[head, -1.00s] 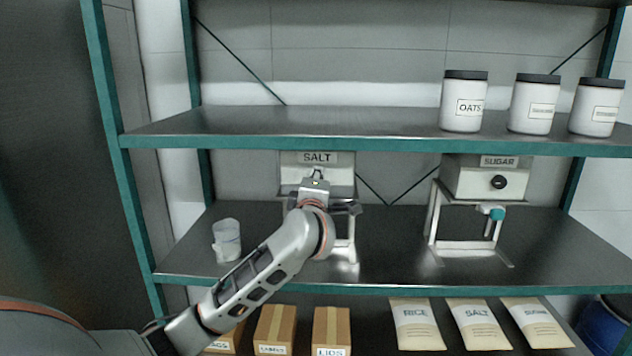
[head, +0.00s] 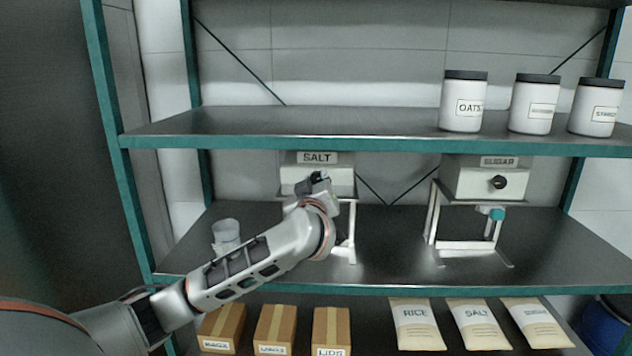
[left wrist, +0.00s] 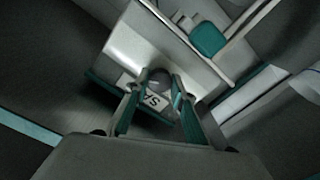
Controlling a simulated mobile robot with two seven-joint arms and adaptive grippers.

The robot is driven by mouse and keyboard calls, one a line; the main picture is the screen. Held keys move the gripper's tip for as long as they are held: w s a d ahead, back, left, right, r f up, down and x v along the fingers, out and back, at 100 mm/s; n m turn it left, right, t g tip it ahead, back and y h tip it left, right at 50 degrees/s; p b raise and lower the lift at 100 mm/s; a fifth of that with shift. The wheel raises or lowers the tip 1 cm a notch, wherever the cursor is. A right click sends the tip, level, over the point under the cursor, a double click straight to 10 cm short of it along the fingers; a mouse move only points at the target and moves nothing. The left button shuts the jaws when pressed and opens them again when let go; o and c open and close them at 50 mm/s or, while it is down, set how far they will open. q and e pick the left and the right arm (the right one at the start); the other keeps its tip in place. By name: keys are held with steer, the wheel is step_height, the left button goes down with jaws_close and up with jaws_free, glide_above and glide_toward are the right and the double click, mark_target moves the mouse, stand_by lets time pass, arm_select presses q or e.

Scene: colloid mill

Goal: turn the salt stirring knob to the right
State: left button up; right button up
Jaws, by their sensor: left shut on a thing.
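The salt dispenser (head: 296,176) is a white box on a pale stand on the middle shelf, with a SALT label (head: 317,157) above its front. My left gripper (head: 316,182) is at its front and hides the knob in the head view. In the left wrist view the dispenser body (left wrist: 135,40) appears tilted. The dark round knob (left wrist: 160,76) sits between the fingers of my left gripper (left wrist: 154,92), which is shut on it. The label is partly hidden there. My right gripper is not in view.
A sugar dispenser (head: 466,180) with a black knob (head: 499,182) stands to the right. A translucent cup (head: 226,234) is left of my arm. Labelled jars (head: 461,105) stand above, boxes (head: 275,325) and bags (head: 417,325) below. The shelf between the dispensers is clear.

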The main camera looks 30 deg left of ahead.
arm_select(q)
steer(key=m, duration=0.5)
steer(key=shift+m, duration=0.3)
steer(key=shift+f, duration=0.1)
stand_by(0.3)
steer(key=o, duration=1.1)
steer(key=shift+s+d, duration=0.1)
steer(key=v, duration=1.1)
steer(key=shift+s+d, duration=0.15)
steer(key=shift+s, duration=0.25)
